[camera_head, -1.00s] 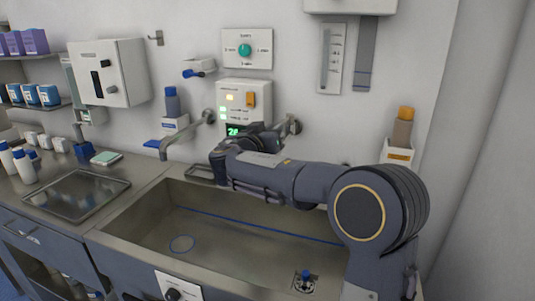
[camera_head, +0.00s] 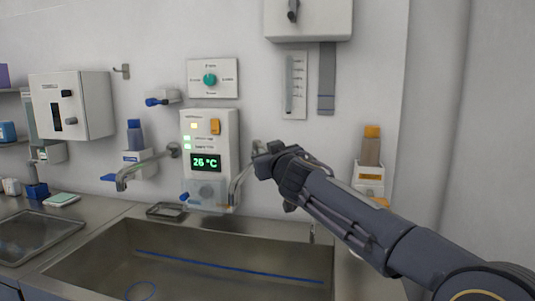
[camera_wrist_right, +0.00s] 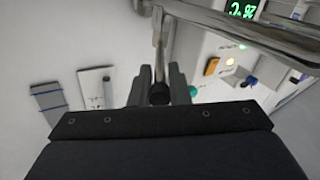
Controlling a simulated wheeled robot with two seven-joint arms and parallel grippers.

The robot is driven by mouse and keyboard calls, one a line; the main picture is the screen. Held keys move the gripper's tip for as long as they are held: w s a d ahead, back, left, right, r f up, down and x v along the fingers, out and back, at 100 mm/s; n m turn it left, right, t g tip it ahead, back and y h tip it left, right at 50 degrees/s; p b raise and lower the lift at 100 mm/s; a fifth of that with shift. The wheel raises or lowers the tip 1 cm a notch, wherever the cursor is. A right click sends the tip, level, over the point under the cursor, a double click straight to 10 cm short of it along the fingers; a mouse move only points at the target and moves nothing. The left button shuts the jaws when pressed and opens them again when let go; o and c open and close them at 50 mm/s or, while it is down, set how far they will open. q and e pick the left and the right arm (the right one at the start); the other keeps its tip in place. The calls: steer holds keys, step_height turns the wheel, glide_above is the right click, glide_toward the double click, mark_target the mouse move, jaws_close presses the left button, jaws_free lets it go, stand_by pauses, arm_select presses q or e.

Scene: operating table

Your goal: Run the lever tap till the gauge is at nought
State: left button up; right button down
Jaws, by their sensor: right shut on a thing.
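The right-hand metal tap (camera_head: 240,184) comes out of the wall beside a white control box with a green display (camera_head: 206,162) that reads 26 °C. My right gripper (camera_head: 262,163) is at this tap's wall end and hides its lever in the head view. In the right wrist view, my right gripper (camera_wrist_right: 160,88) is shut on a thin metal lever (camera_wrist_right: 159,58) with a dark tip, beside the thick tap pipe (camera_wrist_right: 240,28). A pale vertical scale (camera_head: 296,84) hangs on the wall above; its level is too small to read. No water stream shows. My left gripper is not in view.
A steel sink (camera_head: 200,262) lies below. A second tap (camera_head: 146,168) is to the left. A dial panel (camera_head: 212,78) with a green knob is above the control box. A bottle with an orange cap (camera_head: 370,150) stands in a holder at the right, behind my arm.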

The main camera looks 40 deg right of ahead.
steer(key=shift+s+d, duration=0.1)
steer(key=shift+d, duration=0.1)
stand_by(0.4)
steer(key=c, duration=1.5)
jaws_free()
steer(key=shift+d, duration=0.1)
steer(key=b+v, duration=0.1)
steer(key=v, duration=0.7)
